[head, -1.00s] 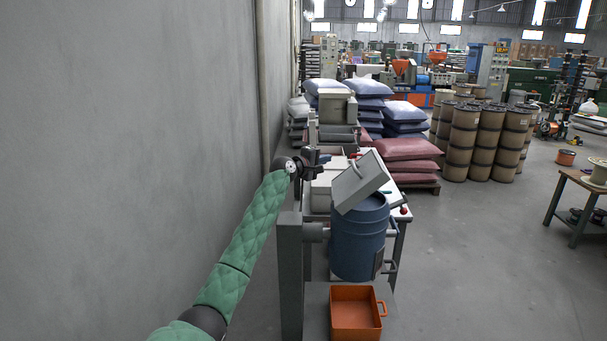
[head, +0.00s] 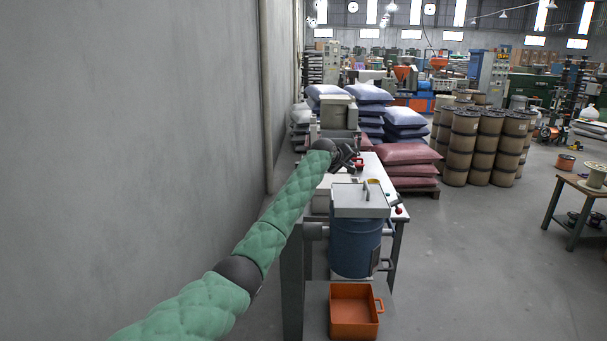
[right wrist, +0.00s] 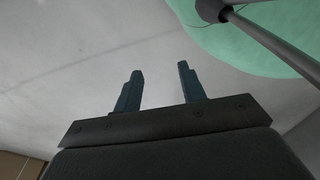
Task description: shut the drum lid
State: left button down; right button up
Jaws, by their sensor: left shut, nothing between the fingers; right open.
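The blue drum (head: 354,246) is mounted beside a grey post. Its square grey lid (head: 360,200) lies about level over the drum's top, with a handle (head: 366,190) on it. I cannot tell if the lid is fully seated. My left gripper (head: 352,161) is beyond the lid's far edge and appears apart from it; its fingers are small and dark here, shut and empty. My right gripper (right wrist: 160,88) shows only in the right wrist view, open with nothing between its fingers.
An orange bin (head: 355,311) stands below the drum. A grey wall (head: 130,130) runs along the left. A white table (head: 396,212) is behind the drum, with sacks (head: 408,154) beyond. Open floor (head: 480,250) lies to the right.

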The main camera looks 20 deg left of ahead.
aim_at(366, 186)
pick_arm(q)
jog(key=d+f+m+y, duration=0.1)
jog(key=d, duration=0.1)
jog(key=w+d+f+g+y+b, duration=0.1)
jog(key=d+f, duration=0.1)
jog(key=w+d+f+m+g+y, duration=0.1)
jog(key=d+f+y, duration=0.1)
jog(key=shift+d+f+m+b, duration=0.15)
jog(key=shift+f+m+b, duration=0.1)
jog(key=shift+m+b, duration=0.1)
jog(key=shift+w+d+f+b, duration=0.1)
jog(key=shift+d+f+b, duration=0.25)
jog(key=shift+f, duration=0.25)
pick_arm(e)
jog(key=w, duration=0.2)
jog(key=w+r, duration=0.1)
jog(key=w, duration=0.1)
jog(key=shift+a, duration=0.4)
jog(key=shift+a, duration=0.1)
